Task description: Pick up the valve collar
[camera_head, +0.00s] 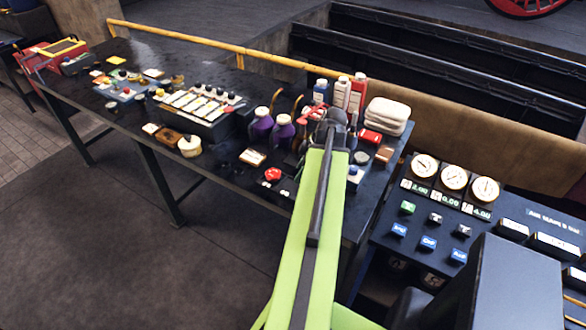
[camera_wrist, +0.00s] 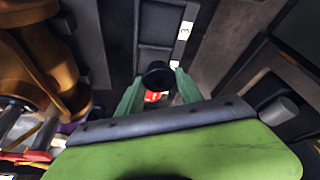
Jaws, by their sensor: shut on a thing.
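In the wrist view my gripper (camera_wrist: 158,84) has its two green fingers on either side of a dark round piece, which I take to be the valve collar (camera_wrist: 158,73). The fingers are shut on it, and it sits between their tips. A small red and white patch shows just below it; I cannot tell whether it belongs to the collar. In the head view my green arm reaches over the far right part of the workbench (camera_head: 225,165), and the arm hides the fingers and the collar.
Purple bottles (camera_head: 283,133) stand left of my arm. Red and white bottles (camera_head: 350,94) and folded white cloths (camera_head: 388,115) stand behind it. A gauge panel (camera_head: 453,185) is at the right. In the wrist view a large orange-brown object (camera_wrist: 45,65) is close at the left.

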